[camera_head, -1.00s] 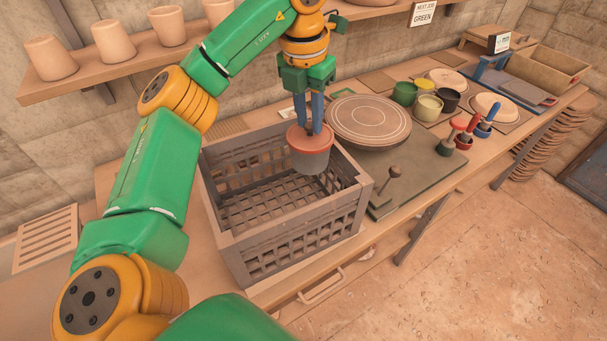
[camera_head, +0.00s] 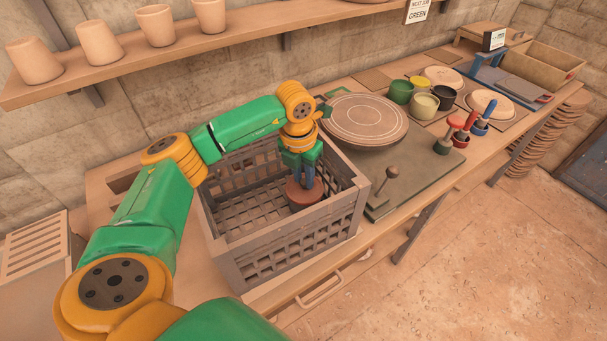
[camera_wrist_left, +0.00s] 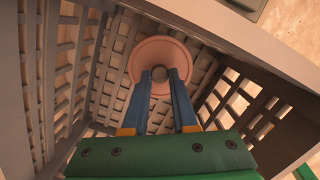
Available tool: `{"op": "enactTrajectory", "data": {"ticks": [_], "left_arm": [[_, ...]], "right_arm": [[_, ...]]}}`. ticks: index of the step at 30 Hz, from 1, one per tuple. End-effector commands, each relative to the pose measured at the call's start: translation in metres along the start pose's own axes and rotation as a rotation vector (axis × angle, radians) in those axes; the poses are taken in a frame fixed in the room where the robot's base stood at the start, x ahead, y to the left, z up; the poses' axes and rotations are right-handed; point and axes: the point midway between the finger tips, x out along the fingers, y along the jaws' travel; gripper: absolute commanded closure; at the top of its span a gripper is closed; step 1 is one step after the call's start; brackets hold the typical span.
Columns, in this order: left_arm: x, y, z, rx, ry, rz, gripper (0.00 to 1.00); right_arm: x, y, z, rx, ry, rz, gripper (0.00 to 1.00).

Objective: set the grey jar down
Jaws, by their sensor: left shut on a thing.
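The grey jar with its reddish lid (camera_head: 304,194) is down inside the grey slatted crate (camera_head: 229,243), toward the crate's right side. My left gripper (camera_head: 305,182) reaches down into the crate from above and is shut on the knob of the lid. In the left wrist view the round pink lid (camera_wrist_left: 160,53) shows with its knob between the blue fingers (camera_wrist_left: 160,78), and the crate's slatted floor lies behind it. The jar's grey body is mostly hidden, and I cannot tell whether its base touches the crate floor. My right gripper is not in view.
A round banded wheel (camera_head: 362,120) stands right of the crate on a dark board, with a knobbed lever (camera_head: 391,175) in front. Several coloured pots (camera_head: 424,106) and stamps stand farther right. A shelf of clay cups (camera_head: 155,25) runs above. The rest of the crate floor looks empty.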

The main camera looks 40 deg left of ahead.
Motion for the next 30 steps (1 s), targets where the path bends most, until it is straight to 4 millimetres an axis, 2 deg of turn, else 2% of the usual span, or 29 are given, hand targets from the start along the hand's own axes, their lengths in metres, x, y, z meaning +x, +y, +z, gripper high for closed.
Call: {"op": "enactTrajectory", "data": {"ticks": [2,3,6,17,20,25,28,30], "left_arm": [[0.003,0.0,0.0,0.0,0.0,0.0,1.0],[0.003,0.0,0.0,0.0,0.0,0.0,0.68],[0.002,0.0,0.0,0.0,0.0,0.0,0.45],[-0.004,0.0,0.001,0.0,-0.001,0.0,0.45],[-0.022,0.0,0.001,0.0,-0.005,0.0,0.45],[-0.071,-0.001,0.001,0.001,-0.008,-0.001,0.45],[-0.096,0.0,0.001,0.0,-0.004,-0.001,0.45],[-0.113,0.0,0.001,0.001,-0.003,0.001,0.45]], "right_arm": [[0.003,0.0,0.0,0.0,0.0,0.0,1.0],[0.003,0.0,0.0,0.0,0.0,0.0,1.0],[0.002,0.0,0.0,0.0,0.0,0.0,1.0],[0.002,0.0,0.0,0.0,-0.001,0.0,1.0],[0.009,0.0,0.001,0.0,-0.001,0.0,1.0],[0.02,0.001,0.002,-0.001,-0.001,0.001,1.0],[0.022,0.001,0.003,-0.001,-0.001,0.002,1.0],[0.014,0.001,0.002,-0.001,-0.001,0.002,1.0]]}}
